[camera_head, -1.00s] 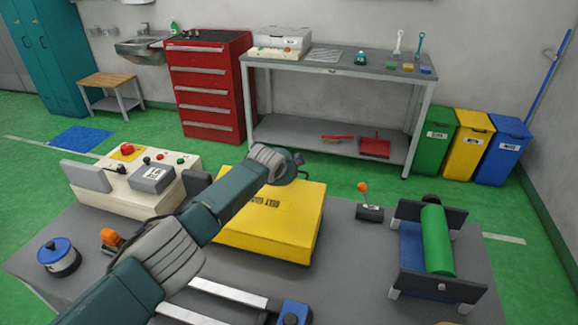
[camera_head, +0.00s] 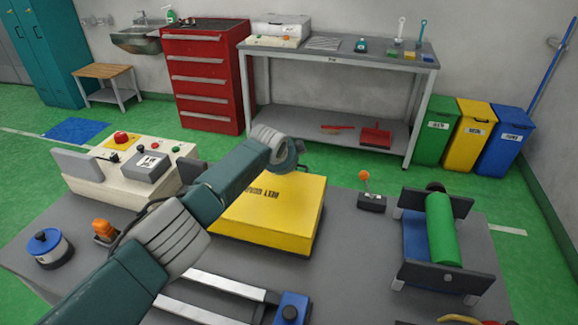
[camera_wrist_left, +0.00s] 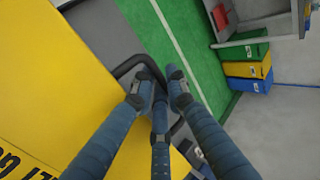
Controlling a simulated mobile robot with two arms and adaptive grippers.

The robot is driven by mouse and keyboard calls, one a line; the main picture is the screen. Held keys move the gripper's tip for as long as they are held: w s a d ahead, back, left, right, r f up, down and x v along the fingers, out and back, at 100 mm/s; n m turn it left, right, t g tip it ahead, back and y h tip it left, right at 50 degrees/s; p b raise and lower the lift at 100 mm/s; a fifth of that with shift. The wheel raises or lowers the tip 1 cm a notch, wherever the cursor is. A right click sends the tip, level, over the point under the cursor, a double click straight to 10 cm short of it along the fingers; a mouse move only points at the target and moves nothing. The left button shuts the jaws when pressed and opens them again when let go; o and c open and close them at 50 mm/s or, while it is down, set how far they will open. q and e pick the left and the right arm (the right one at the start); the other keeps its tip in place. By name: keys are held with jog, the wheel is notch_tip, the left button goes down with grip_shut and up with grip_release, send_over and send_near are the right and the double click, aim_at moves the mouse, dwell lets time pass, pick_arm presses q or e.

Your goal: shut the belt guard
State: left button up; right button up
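The belt guard is a yellow box-like cover with black lettering (camera_head: 285,215), lying level on the grey table in the head view. Its yellow top also fills the left of the left wrist view (camera_wrist_left: 50,70). A dark handle loop (camera_wrist_left: 128,66) stands at its edge. My left gripper (camera_wrist_left: 161,88) is at this handle, its fingertips apart with part of the bar showing between them; firm contact cannot be made out. In the head view my left arm crosses the guard and hides part of it, and its fingers are mostly hidden. My right gripper is not in view.
Left of the guard is a cream control box (camera_head: 130,170). A small orange-knobbed lever (camera_head: 371,198) and a green roller (camera_head: 440,230) stand to its right. A blue-topped pot (camera_head: 47,246) is front left. Rails (camera_head: 210,285) and a blue block (camera_head: 291,308) lie in front.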

aim_at(282, 177)
pick_arm(q)
jog(key=shift+s+f, duration=0.1)
jog(key=v, duration=1)
jog(key=shift+s+a, duration=0.1)
jog(key=shift+s, duration=0.05)
jog(key=shift+s+r, duration=0.45)
jog(key=shift+r, duration=0.4)
jog(key=shift+r, duration=0.1)
